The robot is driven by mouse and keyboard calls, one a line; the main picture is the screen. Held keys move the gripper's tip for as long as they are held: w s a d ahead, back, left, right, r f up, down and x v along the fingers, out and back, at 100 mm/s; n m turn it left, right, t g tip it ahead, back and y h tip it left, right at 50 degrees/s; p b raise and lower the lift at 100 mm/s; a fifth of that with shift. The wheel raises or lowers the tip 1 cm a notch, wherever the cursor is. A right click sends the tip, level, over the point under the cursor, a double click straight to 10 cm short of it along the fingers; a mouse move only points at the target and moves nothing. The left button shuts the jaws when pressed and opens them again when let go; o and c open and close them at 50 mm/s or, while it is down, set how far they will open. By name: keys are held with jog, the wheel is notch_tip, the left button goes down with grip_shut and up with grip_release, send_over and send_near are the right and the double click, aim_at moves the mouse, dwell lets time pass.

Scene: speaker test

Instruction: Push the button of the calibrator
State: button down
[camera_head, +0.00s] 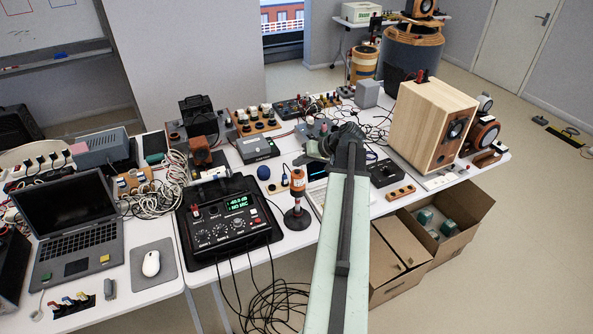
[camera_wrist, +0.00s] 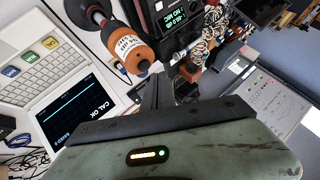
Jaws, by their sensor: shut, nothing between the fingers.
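In the wrist view the calibrator (camera_wrist: 130,46) is at the top, tilted in the picture. My gripper (camera_head: 318,148) reaches over the table just right of the calibrator in the head view; the arm hides part of that area. In the wrist view my gripper's dark fingers (camera_wrist: 160,88) are together and empty, close below the calibrator's end. I cannot tell whether they touch it. I cannot make out its button clearly.
A black mixer-like unit (camera_head: 230,222) reading "NO MIC" stands left of the stand. A white device (camera_wrist: 75,110) shows "CAL OK" and a flat trace. A wooden speaker (camera_head: 425,122) stands right of my arm. Cables and small boxes crowd the table; open cartons (camera_head: 445,215) sit below.

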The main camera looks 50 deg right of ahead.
aim_at(300, 171)
notch_tip(300, 171, up, 6)
jog(key=p, duration=0.6)
jog(key=shift+s, duration=0.1)
